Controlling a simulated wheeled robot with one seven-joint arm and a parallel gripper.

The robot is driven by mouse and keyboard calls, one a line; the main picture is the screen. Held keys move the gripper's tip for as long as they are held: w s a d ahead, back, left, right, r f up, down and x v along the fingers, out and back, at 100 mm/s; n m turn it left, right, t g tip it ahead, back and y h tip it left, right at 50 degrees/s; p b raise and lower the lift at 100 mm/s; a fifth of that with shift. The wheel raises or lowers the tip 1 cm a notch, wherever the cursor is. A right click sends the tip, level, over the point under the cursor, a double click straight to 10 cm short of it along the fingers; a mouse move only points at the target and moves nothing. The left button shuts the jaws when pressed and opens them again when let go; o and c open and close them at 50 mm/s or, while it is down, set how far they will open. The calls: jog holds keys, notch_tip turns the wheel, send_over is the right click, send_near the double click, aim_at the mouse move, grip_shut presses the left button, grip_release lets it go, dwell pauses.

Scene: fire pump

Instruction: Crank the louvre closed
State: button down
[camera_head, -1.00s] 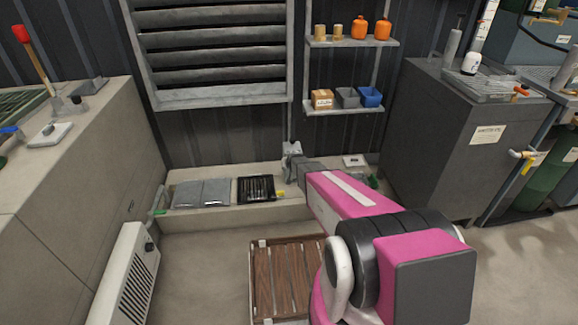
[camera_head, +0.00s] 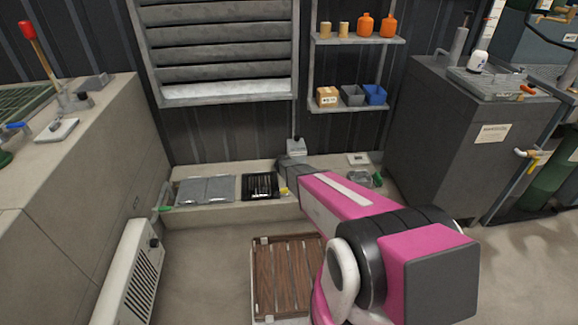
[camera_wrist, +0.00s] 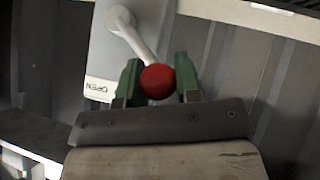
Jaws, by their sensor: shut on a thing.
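The louvre (camera_head: 215,52) is on the dark wall at the upper left of the head view, its grey slats tilted with dark gaps between them. Below its right corner is the crank's grey housing (camera_head: 296,146) on the wall. In the wrist view the housing (camera_wrist: 101,62), marked "OPEN", carries a pale crank arm (camera_wrist: 136,42) that ends in a red ball knob (camera_wrist: 157,81). My gripper (camera_wrist: 158,84) has its green fingers on either side of the red knob and is shut on it. In the head view my arm hides the gripper and knob.
A concrete ledge (camera_head: 222,212) below the louvre holds grey pads (camera_head: 205,190) and a black tray (camera_head: 260,186). A shelf (camera_head: 355,41) with bottles and bins is to the right. A grey cabinet (camera_head: 440,150) and a wooden pallet (camera_head: 288,275) stand near my arm.

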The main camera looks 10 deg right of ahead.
notch_tip(320, 180, down, 6)
jog(key=a+n+h, duration=0.2)
jog(key=n+h, duration=0.1)
jog(key=h, duration=0.1)
jog(key=shift+r+t+h, duration=0.15)
jog(key=shift+t+h, duration=0.25)
dwell(0.5)
jog(key=c, duration=0.8)
grip_release()
jog(key=v, duration=1)
jog(key=shift+s+a, duration=0.25)
